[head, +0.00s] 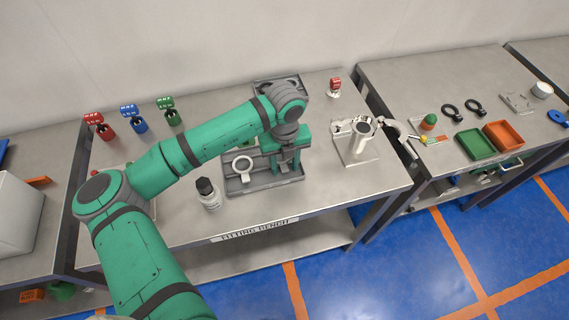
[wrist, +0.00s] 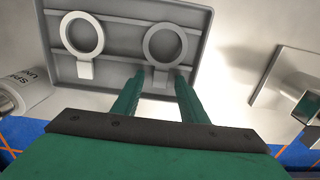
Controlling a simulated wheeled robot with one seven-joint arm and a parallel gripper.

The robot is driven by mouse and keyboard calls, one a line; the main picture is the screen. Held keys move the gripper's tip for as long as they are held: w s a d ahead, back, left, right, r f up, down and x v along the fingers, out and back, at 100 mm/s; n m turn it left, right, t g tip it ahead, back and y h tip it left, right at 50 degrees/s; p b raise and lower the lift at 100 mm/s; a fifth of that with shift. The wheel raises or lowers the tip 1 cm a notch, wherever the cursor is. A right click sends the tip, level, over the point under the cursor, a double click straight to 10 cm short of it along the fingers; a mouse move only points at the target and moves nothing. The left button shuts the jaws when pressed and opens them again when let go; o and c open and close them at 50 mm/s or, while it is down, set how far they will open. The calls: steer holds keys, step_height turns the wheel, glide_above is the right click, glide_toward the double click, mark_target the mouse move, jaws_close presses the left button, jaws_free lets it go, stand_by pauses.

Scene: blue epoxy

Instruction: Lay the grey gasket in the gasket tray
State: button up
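The grey gasket (wrist: 165,42), a ring with a short tab, appears over the right part of the grey tray (wrist: 120,14) in the wrist view. It looks to lie in the tray, though a small height gap is hard to judge. My gripper (wrist: 160,74) is open, its fingers on either side of the gasket's tab with visible gaps. A lighter, whitish ring with a tab (wrist: 82,38) lies in the left part of the tray. In the head view my gripper (head: 285,165) is low over the right part of the tray (head: 262,186) and hides the grey gasket.
A white bottle with a black cap (head: 209,193) stands left of the tray. A metal stand with a cylinder (head: 358,145) is to the right. Another dark tray (head: 262,82) lies behind my arm. The bench front between bottle and stand is mostly clear.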

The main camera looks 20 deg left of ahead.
mark_target(284, 169)
steer(key=shift+r, duration=2.5)
steer(key=shift+r, duration=0.1)
step_height(284, 169, up, 11)
steer(key=shift+f, duration=0.2)
